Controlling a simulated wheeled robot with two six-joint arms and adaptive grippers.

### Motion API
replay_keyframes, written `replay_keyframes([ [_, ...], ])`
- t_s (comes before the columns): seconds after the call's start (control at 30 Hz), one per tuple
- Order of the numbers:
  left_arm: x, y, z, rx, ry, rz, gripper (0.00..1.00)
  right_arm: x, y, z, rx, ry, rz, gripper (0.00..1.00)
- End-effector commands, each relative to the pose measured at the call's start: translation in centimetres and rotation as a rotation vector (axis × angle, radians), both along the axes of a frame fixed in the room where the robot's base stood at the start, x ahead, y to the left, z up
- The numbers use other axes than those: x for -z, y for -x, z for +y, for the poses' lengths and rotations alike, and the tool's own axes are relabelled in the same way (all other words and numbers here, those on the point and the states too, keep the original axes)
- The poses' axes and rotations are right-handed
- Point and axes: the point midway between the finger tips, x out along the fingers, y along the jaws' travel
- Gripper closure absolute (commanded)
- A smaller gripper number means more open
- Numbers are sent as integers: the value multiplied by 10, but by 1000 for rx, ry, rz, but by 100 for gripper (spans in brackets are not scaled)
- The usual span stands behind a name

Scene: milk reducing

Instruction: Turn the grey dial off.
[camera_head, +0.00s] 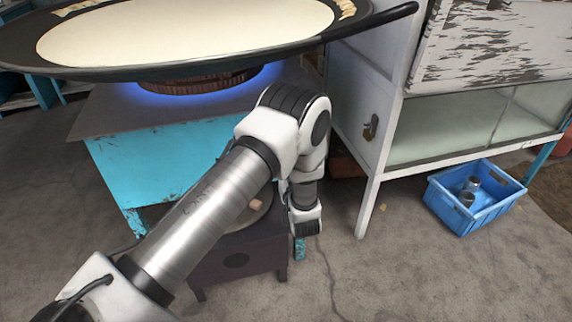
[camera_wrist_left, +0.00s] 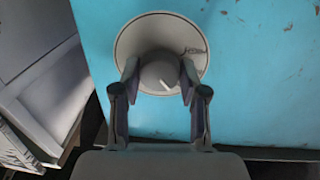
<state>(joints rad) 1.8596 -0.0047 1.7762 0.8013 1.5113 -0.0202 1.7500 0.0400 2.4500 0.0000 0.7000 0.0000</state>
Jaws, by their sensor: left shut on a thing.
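The grey dial (camera_wrist_left: 158,70) sits on a round pale plate (camera_wrist_left: 130,40) fixed to the turquoise stove front (camera_wrist_left: 255,70). A short white mark shows on the dial, near its lower edge and slightly right of the middle. My left gripper (camera_wrist_left: 159,82) has one finger on each side of the dial and is shut on it. In the head view my left arm reaches in front of the stove (camera_head: 150,165), and its fingers and the dial are hidden. A blue glow (camera_head: 205,90) shows around the burner (camera_head: 190,84). My right gripper is not in view.
A wide dark pan (camera_head: 350,32) of pale milk (camera_head: 190,30) rests over the burner. A white cabinet (camera_head: 362,100) stands close to the right of my left wrist. A low dark stool (camera_head: 238,260) is below my arm. A blue crate (camera_head: 490,212) sits on the floor at right.

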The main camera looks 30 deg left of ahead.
Motion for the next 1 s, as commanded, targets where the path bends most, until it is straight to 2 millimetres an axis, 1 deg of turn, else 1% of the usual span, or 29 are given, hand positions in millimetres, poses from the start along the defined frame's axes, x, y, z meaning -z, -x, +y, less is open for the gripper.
replay_keyframes([
  [0.17,-1,0,0,0,-23,26,92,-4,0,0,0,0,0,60],
  [0.37,-3,0,0,0,-87,103,92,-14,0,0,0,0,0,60],
  [0.7,-4,-1,-1,0,-262,305,92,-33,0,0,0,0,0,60],
  [1.0,-2,-1,-1,1,-393,461,92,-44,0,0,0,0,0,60],
])
